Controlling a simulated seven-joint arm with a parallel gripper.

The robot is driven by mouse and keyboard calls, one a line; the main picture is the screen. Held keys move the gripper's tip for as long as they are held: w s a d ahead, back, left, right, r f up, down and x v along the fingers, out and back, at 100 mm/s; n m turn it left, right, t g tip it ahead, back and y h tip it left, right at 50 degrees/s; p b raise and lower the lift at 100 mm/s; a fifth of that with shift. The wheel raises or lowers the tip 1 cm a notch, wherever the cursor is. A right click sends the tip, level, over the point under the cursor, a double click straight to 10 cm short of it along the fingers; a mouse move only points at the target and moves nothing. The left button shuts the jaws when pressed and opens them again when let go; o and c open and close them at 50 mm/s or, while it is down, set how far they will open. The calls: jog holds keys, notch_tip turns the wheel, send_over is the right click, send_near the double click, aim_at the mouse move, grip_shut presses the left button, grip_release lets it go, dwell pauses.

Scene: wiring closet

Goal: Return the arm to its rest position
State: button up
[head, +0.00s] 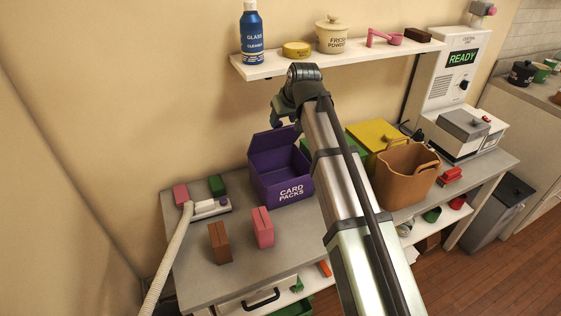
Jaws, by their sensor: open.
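My arm (340,190) reaches up across the middle of the head view, from the bottom edge to just below the wall shelf. My gripper (275,122) is at its far end, bent down to the left, above the open purple card packs box (282,185). The gripper is small and dark here; it looks open, and I see nothing held in it. The arm hides part of the table, the green box (350,153) behind it and some of the lower shelf.
The table (190,265) holds brown (220,243) and pink (263,228) packs, a hose-ended device (210,208), a yellow box (373,135), a tan basket (405,172) and a machine reading READY (462,58). The wall shelf (290,66) carries a blue bottle (252,35) and a lidded jar (332,36).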

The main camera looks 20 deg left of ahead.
jog(key=shift+s+d+r, duration=0.3)
jog(key=shift+s+d, duration=0.05)
jog(key=shift+w+d, duration=0.1)
